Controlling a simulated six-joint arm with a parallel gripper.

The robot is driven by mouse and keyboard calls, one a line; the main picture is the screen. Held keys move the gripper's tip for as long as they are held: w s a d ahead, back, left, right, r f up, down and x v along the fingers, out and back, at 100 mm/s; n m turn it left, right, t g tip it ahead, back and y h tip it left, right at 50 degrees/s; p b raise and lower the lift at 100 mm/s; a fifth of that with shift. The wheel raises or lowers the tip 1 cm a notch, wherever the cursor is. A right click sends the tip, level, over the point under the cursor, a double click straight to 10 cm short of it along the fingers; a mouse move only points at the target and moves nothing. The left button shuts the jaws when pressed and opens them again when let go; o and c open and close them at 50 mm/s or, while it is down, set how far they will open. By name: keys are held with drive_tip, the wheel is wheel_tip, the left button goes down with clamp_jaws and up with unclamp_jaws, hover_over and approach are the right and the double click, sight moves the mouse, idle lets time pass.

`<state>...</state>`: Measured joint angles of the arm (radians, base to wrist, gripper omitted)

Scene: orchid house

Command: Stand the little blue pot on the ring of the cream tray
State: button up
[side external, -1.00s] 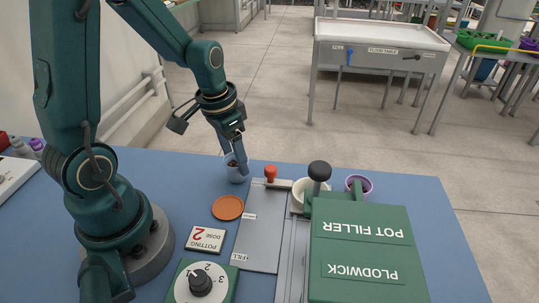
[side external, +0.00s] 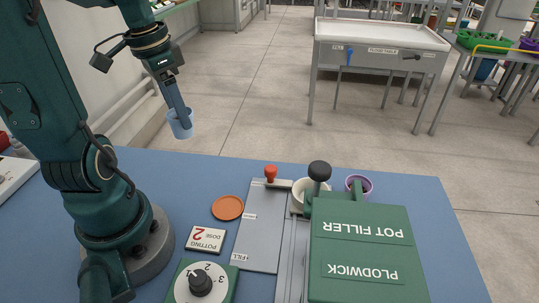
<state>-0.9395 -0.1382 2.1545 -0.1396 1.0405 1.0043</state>
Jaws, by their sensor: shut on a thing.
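The little blue pot (side external: 180,126) is pale blue and hangs in the air near the far left edge of the bench, about upright. My gripper (side external: 184,110) is shut on its rim, with a finger reaching into the pot. The pot's contents cannot be seen. No cream tray with a ring can be made out. A whitish flat thing (side external: 14,174) is cut off at the left edge, and I cannot tell what it is.
The green pot filler (side external: 365,240) stands at the front right of the blue bench (side external: 200,175).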

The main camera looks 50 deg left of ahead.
drive_tip(key=shift+s+a+r, duration=0.3)
drive_tip(key=shift+r+m, duration=0.1)
drive_tip(key=shift+m, duration=0.4)
drive_tip(key=m, duration=0.1)
drive_tip(key=w+r+m, duration=0.1)
drive_tip(key=m, duration=0.1)
drive_tip(key=shift+w+a+r+h, duration=0.1)
drive_tip(key=shift+w+r+h, duration=0.15)
drive_tip(key=shift+h, duration=0.05)
drive_tip(key=w+d+r+m, duration=0.1)
drive_tip(key=w+d+m, duration=0.1)
drive_tip(key=w+m, duration=0.25)
drive_tip(key=m+g+h, duration=0.1)
drive_tip(key=m+g, duration=0.1)
drive_tip(key=m, duration=0.8)
hover_over(296, 190)
drive_tip(key=w+d, duration=0.2)
wheel_tip(296, 190, down, 8)
drive_tip(key=shift+s+f+n, duration=0.1)
drive_tip(key=shift+f+n, duration=0.15)
drive_tip(key=shift+f, duration=1.6)
